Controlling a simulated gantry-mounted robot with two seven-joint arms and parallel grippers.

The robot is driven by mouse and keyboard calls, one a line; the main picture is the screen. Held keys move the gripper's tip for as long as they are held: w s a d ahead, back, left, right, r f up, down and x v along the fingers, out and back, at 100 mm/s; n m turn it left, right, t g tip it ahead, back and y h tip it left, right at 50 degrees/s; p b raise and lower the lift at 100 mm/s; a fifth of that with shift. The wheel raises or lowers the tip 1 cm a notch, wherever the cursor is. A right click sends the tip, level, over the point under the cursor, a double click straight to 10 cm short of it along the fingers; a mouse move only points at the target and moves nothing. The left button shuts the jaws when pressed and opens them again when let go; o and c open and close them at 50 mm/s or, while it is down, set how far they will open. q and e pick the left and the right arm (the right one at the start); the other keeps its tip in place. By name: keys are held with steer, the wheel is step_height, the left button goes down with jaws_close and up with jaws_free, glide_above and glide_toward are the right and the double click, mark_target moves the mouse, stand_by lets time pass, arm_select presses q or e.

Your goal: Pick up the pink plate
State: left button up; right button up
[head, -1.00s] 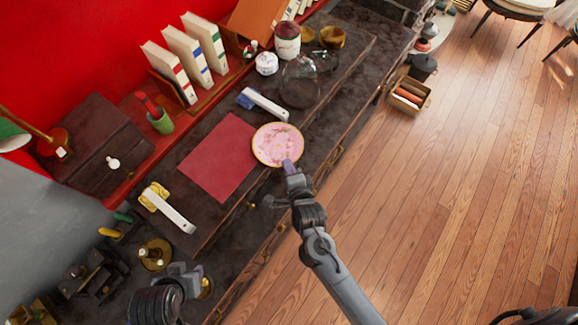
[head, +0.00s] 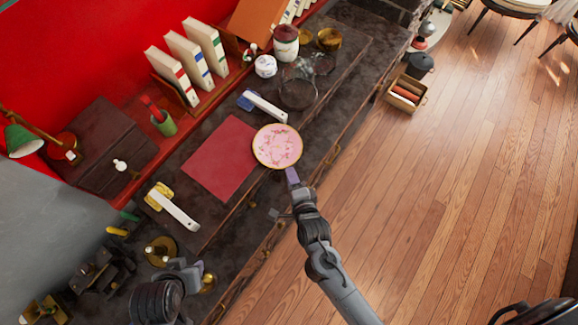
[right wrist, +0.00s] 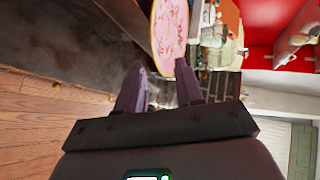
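The pink plate (head: 277,147), round with a gold rim and a darker pattern, rests by the front edge of the dark desk. It also shows in the right wrist view (right wrist: 170,28), ahead of the fingers. My right gripper (head: 292,176) is just off the plate's near rim, in front of the desk edge. In the right wrist view its two purple fingers (right wrist: 160,70) are spread apart with nothing between them. My left gripper (head: 188,272) is at the lower left, away from the plate; its fingers are not clear enough to judge.
A red mat (head: 220,158) lies left of the plate. A white-handled object with a blue end (head: 262,104) and a clear glass vessel (head: 298,92) stand behind it. A yellow and white object (head: 172,206) lies nearer the left arm. Wooden floor (head: 450,180) is open at right.

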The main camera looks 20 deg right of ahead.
steer(key=p+v, duration=0.3)
steer(key=v, duration=0.2)
steer(key=shift+s+r, duration=0.15)
steer(key=shift+s, duration=0.15)
steer(key=shift+o, duration=0.2)
